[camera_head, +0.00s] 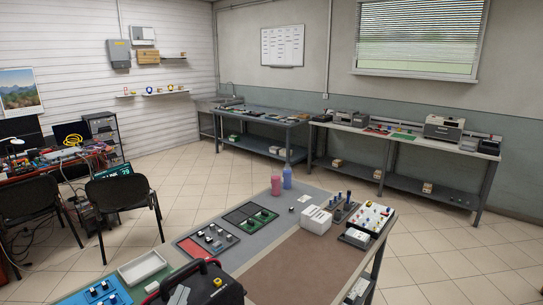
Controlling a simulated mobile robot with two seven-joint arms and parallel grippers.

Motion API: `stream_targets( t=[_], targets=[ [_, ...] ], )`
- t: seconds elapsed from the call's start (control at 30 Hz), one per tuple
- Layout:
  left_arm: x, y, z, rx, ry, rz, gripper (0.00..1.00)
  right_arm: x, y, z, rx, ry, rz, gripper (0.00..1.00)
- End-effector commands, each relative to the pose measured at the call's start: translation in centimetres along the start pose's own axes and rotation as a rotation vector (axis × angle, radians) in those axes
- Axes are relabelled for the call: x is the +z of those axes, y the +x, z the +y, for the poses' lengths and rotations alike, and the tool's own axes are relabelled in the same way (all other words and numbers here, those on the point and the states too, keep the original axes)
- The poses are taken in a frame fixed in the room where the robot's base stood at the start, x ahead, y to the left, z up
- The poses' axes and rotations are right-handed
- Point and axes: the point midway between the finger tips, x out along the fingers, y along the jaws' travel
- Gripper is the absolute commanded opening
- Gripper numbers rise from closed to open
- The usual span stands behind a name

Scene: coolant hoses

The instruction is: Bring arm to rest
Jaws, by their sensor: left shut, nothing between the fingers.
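Neither of my grippers can be made out in the head view, and no arm of mine is clearly seen reaching over the workbench. The workbench (300,262) stands in front of me, with a grey and brown top. A black case with red trim and a handle (215,288) is at its near edge, cut off by the bottom of the picture. No coolant hose can be picked out on the bench.
A white tray (142,267), a pink bottle (276,186), a blue bottle (287,177), a white box (316,220) and several switch panels stand on the bench. Two black chairs stand at left, one nearer the middle (122,195). Tiled floor (185,180) beyond the bench is clear.

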Motion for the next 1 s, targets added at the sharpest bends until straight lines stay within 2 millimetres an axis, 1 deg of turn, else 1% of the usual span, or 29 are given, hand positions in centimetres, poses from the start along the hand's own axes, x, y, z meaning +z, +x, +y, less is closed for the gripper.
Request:
stream_targets(
  t=[0.03, 0.07, 0.1, 0.17, 0.2, 0.23, 0.3, 0.37, 0.4, 0.47, 0.5, 0.57, 0.6, 0.7, 0.77, 0.87, 0.97, 1.0],
  targets=[
    [2.7, -1.0, 0.3, 0.012, -0.041, -0.118, 0.00, 0.0, 0.0, 0.0, 0.000, 0.000, 0.000, 0.74],
    [4.3, -1.6, 0.6, 0.022, -0.060, -0.188, 0.00, 0.0, 0.0, 0.0, 0.000, 0.000, 0.000, 0.74],
    [6.3, -2.6, 1.0, 0.038, -0.085, -0.278, 0.00, 0.0, 0.0, 0.0, 0.000, 0.000, 0.000, 0.74],
    [9.0, -4.3, 1.8, 0.070, -0.116, -0.410, 0.00, 0.0, 0.0, 0.0, 0.000, 0.000, 0.000, 0.74],
    [10.6, -5.6, 2.4, 0.096, -0.134, -0.490, 0.00, 0.0, 0.0, 0.0, 0.000, 0.000, 0.000, 0.74],
    [11.7, -6.5, 2.9, 0.116, -0.146, -0.547, 0.00, 0.0, 0.0, 0.0, 0.000, 0.000, 0.000, 0.74],
    [13.7, -8.8, 3.9, 0.164, -0.169, -0.665, 0.00, 0.0, 0.0, 0.0, 0.000, 0.000, -0.001, 0.74],
    [15.1, -10.8, 4.8, 0.207, -0.185, -0.756, 0.00, 0.1, 0.0, 0.0, 0.000, 0.000, -0.001, 0.74],
    [15.9, -12.1, 5.4, 0.236, -0.194, -0.812, 0.00, 0.1, 0.0, 0.0, 0.000, 0.000, -0.001, 0.74],
    [16.9, -14.0, 6.2, 0.282, -0.207, -0.891, 0.00, 0.1, 0.0, 0.0, 0.000, 0.000, -0.002, 0.74],
    [17.5, -15.3, 6.7, 0.313, -0.214, -0.940, 0.00, 0.1, 0.0, 0.0, 0.000, 0.000, -0.002, 0.74],
    [18.1, -17.4, 7.5, 0.362, -0.225, -1.011, 0.00, 0.1, 0.0, 0.0, 0.000, 0.000, -0.002, 0.74],
    [19.2, -17.4, 8.1, 0.375, -0.223, -1.030, 0.00, 0.2, 0.5, 0.0, 0.000, 0.000, -0.002, 0.74],
    [22.4, -16.0, 9.6, 0.373, -0.218, -1.036, 0.00, 0.5, 1.7, -0.1, -0.001, 0.000, -0.005, 0.74],
    [24.2, -15.4, 10.5, 0.375, -0.217, -1.041, 0.00, 0.6, 2.4, -0.1, -0.001, 0.000, -0.007, 0.74],
    [27.5, -14.5, 12.1, 0.378, -0.215, -1.052, 0.00, 0.7, 3.5, -0.1, -0.001, 0.000, -0.007, 0.74],
    [31.5, -13.7, 14.0, 0.383, -0.211, -1.066, 0.00, 0.9, 4.9, -0.1, -0.001, 0.000, -0.007, 0.74],
    [33.3, -13.4, 14.8, 0.386, -0.210, -1.072, 0.00, 0.9, 5.6, -0.2, -0.001, 0.000, -0.007, 0.74]
  ],
)
